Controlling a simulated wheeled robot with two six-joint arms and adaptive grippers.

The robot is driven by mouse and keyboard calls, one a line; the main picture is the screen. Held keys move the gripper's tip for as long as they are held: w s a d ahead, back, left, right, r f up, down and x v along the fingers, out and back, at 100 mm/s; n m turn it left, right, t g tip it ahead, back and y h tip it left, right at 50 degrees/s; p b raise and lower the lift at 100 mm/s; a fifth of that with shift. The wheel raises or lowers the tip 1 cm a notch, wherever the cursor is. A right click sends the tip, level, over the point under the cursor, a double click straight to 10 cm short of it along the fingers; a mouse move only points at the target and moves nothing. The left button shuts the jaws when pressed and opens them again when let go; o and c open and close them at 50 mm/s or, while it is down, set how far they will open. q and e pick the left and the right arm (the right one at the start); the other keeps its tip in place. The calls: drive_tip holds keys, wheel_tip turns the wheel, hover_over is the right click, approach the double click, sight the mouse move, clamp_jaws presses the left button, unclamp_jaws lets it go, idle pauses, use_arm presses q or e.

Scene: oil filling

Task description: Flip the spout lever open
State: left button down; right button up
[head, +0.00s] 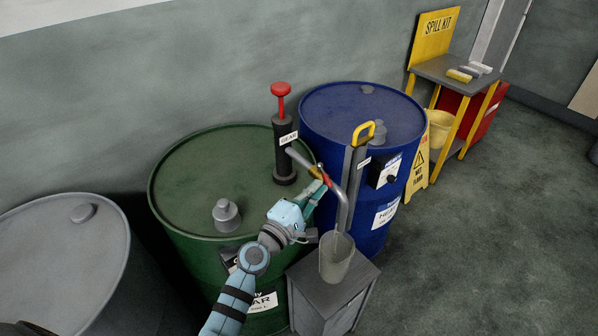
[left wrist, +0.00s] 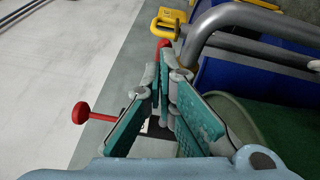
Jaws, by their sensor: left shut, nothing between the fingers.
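The black GEAR pump (head: 285,150) with a red top knob (head: 281,89) stands on the green drum (head: 190,175). Its grey spout (head: 344,208) reaches right and bends down above a grey measuring cup (head: 336,258); the spout pipe also crosses the left wrist view (left wrist: 235,18). A small red piece (head: 327,180), possibly the lever, shows at the spout; a red end (left wrist: 163,45) shows just past the fingertips in the wrist view. My left gripper (head: 318,182) is shut and empty close beside the spout. Whether it touches the lever is hidden. My right gripper is out of view.
The cup stands on a grey stand (head: 330,297). A blue drum (head: 330,107) with a yellow-handled pump (head: 363,131) stands close behind the spout. A grey drum (head: 50,260) is at left. A spill kit table (head: 440,70) and wet-floor sign (head: 416,172) stand at right.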

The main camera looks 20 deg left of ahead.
use_arm(q)
drive_tip(key=d+v, duration=0.1)
drive_tip(key=v, duration=1)
drive_tip(key=shift+s, duration=0.4)
drive_tip(key=shift+f, duration=0.1)
